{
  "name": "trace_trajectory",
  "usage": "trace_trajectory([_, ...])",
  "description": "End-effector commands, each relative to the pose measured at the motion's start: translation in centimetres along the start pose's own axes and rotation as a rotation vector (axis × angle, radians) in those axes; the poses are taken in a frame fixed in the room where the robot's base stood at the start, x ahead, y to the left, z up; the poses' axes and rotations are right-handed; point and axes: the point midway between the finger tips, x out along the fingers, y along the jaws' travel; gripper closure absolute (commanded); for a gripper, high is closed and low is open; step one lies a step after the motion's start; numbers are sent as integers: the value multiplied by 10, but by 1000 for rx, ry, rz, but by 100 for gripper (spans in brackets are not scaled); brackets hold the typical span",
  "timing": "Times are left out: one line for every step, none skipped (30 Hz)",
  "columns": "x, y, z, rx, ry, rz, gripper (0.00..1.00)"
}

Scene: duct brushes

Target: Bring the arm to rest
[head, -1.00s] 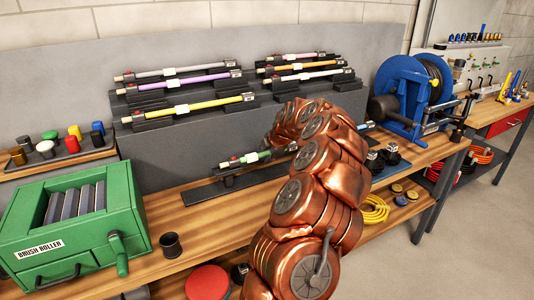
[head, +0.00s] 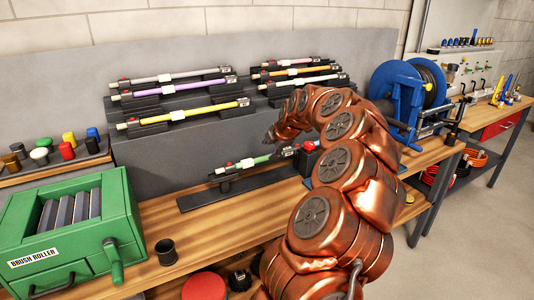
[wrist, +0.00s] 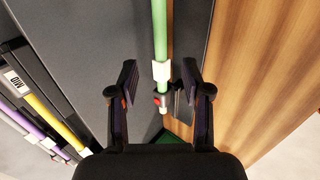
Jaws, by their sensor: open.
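My copper-coloured arm (head: 338,185) arches over the right part of the bench in the head view. My gripper (wrist: 160,76) is open in the wrist view, with its two dark fingers apart and nothing between them touching either one. A green rod (wrist: 159,28) with white collars and a red button lies beyond the fingers. In the head view the green rod (head: 259,160) rests on a low dark stand (head: 205,198) on the bench. The gripper itself is mostly hidden behind my arm there.
Yellow (head: 190,113), purple (head: 180,88) and other rods lie on a stepped grey rack behind. A green brush roller box (head: 75,232) and a dark cup (head: 166,251) stand at the left. A blue reel (head: 397,98) stands right of my arm. Bare wood (head: 205,232) lies in front.

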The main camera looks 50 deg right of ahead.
Motion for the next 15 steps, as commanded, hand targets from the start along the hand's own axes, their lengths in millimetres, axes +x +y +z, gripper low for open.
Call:
trace_trajectory([-8, 1, 0, 0, 0, 3, 52])
trace_trajectory([-11, 1, 0, 0, 0, 2, 52])
trace_trajectory([-15, 1, 0, 0, 0, 2, 52])
trace_trajectory([-18, 1, 0, 0, 0, 2, 52])
trace_trajectory([-20, 1, 0, 0, 0, 2, 52])
trace_trajectory([-23, 0, 0, 0, -1, 2, 52])
trace_trajectory([-24, 0, 0, 0, 0, 1, 52])
trace_trajectory([-26, 0, 0, 0, -1, 1, 52])
trace_trajectory([-27, 0, 0, 0, 0, 1, 52])
trace_trajectory([-28, 0, 0, 0, 0, 1, 52])
trace_trajectory([-29, 0, 0, 0, 0, 1, 52])
trace_trajectory([-30, 0, 0, 0, 0, 1, 52])
trace_trajectory([-30, 0, 0, 0, 0, 1, 52])
trace_trajectory([-30, 0, 0, 0, 0, 0, 52])
trace_trajectory([-30, 0, 0, 0, 0, 0, 52])
